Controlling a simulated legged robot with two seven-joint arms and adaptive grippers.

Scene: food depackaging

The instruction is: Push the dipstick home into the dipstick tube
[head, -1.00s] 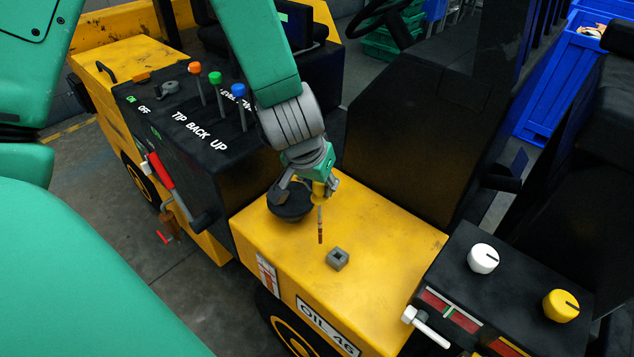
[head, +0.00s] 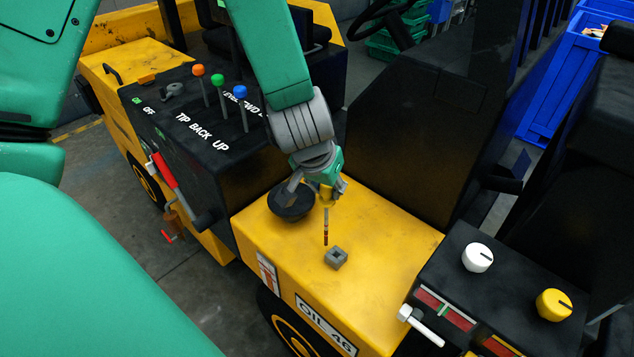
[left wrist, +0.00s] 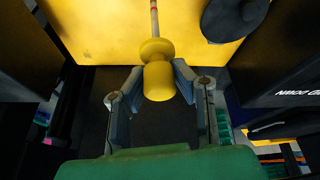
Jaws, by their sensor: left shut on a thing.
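The dipstick has a yellow handle (left wrist: 159,75) and a thin rod (head: 326,226) with a reddish-brown lower end. My left gripper (head: 327,187) is shut on the handle, and the rod hangs down about upright. In the left wrist view the two fingers (left wrist: 158,82) close on the handle from both sides. The dipstick tube is a small grey square block with a dark hole (head: 336,258) on the yellow top of the machine. The rod's tip is above and slightly left of the tube in the head view, apart from it. My right gripper is not in view.
A black round cap (head: 290,200) stands on the yellow top (head: 390,235) behind and left of the dipstick. A black console with a white knob (head: 477,257) and a yellow knob (head: 554,305) is at right. Coloured levers (head: 219,95) stand at left.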

